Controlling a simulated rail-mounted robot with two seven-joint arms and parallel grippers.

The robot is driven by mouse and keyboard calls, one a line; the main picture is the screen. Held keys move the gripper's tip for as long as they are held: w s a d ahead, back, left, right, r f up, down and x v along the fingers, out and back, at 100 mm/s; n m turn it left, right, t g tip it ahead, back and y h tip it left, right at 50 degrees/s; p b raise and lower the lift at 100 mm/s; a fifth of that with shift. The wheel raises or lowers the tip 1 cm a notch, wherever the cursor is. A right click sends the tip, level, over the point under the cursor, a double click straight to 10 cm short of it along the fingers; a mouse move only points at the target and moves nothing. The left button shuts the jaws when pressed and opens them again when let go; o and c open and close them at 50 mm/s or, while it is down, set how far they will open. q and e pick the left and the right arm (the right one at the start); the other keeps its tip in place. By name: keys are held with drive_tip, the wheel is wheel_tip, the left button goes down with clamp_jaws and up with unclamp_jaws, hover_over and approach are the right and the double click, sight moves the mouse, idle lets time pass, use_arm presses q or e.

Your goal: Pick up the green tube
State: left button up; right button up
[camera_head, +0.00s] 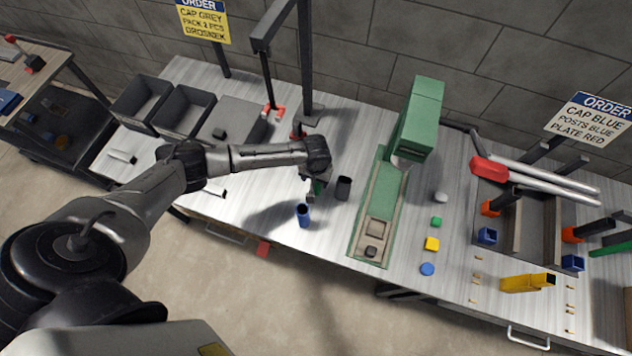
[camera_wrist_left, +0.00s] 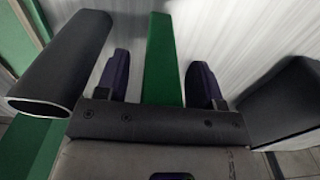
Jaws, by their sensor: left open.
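The green tube (camera_head: 318,187) stands on the table, mostly hidden under my left gripper (camera_head: 312,180) in the head view. In the left wrist view the green tube (camera_wrist_left: 162,60) runs between the two dark fingers of my left gripper (camera_wrist_left: 163,72). The fingers are open, one on each side of the tube, with gaps showing on both sides. My right gripper is not in view.
A dark grey tube (camera_head: 343,187) stands close on the right, also large in the left wrist view (camera_wrist_left: 62,62). A blue tube (camera_head: 303,215) stands just in front. A green machine (camera_head: 420,117) with a long bed is further right. Grey bins (camera_head: 186,110) stand left.

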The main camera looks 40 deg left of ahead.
use_arm(q)
drive_tip(key=shift+f, duration=0.1)
drive_tip(key=c, duration=1)
drive_tip(key=shift+c, duration=0.2)
